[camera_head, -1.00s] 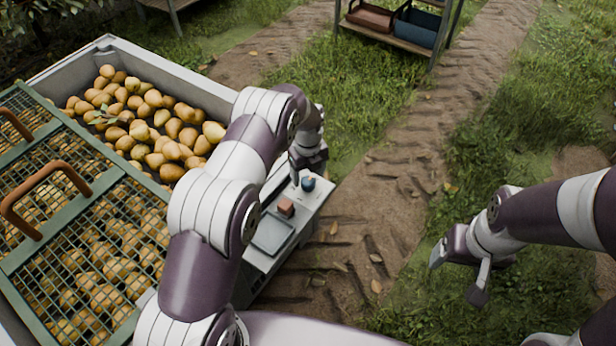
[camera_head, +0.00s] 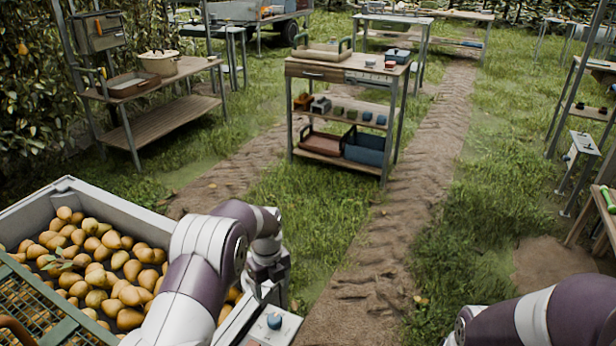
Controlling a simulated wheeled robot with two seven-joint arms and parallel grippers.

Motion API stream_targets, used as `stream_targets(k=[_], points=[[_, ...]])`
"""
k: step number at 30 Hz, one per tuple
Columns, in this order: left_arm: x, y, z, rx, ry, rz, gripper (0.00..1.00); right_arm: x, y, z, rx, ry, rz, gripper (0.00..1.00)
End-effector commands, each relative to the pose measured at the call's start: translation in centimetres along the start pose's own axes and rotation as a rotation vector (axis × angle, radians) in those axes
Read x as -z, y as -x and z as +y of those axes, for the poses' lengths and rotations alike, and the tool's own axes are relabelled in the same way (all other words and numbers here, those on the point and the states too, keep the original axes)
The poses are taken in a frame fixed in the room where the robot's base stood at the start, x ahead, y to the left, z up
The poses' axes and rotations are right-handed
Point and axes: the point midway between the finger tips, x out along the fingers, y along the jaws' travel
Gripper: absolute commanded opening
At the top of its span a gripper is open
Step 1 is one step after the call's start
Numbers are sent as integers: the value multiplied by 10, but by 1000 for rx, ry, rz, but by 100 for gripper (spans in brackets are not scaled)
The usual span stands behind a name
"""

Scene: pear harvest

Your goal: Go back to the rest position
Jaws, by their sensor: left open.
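My left arm comes in from the bottom, bent over the right side of a grey bin (camera_head: 130,205) of pears (camera_head: 105,265). My left gripper (camera_head: 268,286) points down just right of the bin, above a pale panel (camera_head: 265,330) with a blue knob (camera_head: 275,321). Its jaws are open, and I see no pear in them. My right arm shows only in part at the bottom right; its gripper is outside the picture.
A green mesh lid (camera_head: 50,315) covers the bin's near left. A wooden shelf cart (camera_head: 345,70) stands ahead, a wooden bench (camera_head: 150,80) at the left, and more tables (camera_head: 590,70) at the right. Grass and a dirt track (camera_head: 420,180) lie open between them.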

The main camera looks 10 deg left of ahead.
Motion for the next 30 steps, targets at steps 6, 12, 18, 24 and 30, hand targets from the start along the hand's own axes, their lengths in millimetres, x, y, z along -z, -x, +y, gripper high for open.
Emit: stream_targets(k=[6, 12, 18, 24, 30], points=[[12, -18, 12, -6, 605, 4, 70, 0, 0, 0, 0, 0, 0, 78], [70, 8, 76, -22, 1591, 1, 70, 0, 0, 0, 0, 0, 0, 78], [134, 52, 147, 14, 2230, 8, 70, 0, 0, 0, 0, 0, 0, 78], [179, 99, 198, 147, 2373, 63, 70, 0, 0, 0, 0, 0, 0, 78], [178, 193, 197, 142, 2371, 61, 70, 12, 95, 0, 0, 0, 2, 78]])
